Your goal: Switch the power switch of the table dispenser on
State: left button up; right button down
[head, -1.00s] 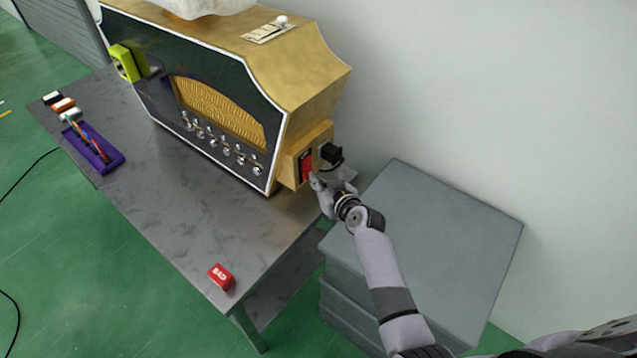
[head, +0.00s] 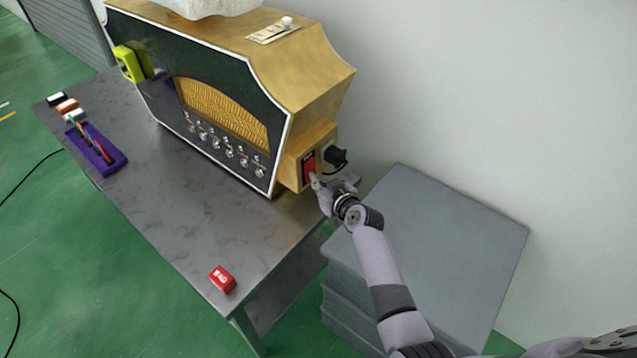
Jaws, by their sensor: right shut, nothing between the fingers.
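The table dispenser (head: 292,78) is a gold cabinet with a dark front panel, standing on the grey table. Its red power switch (head: 308,166) is on a small gold box on the right side, beside a black plug or knob (head: 334,155). My right gripper (head: 314,181) is shut and empty, with its fingertips at the lower part of the red switch. I cannot tell whether they touch it, or which way the switch is set. My left gripper is out of view.
The grey table (head: 190,215) carries a red block (head: 222,279) near its front corner and a purple tray (head: 98,160) with pens at the left. Grey stacked boxes (head: 440,255) stand right of the table, below my right arm. A white wall is close behind.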

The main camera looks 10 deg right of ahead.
jog(key=shift+w, duration=0.15)
jog(key=p+v, duration=0.5)
jog(key=v, duration=0.3)
jog(key=shift+s, duration=0.35)
dwell(0.5)
jog(key=shift+r, duration=0.1)
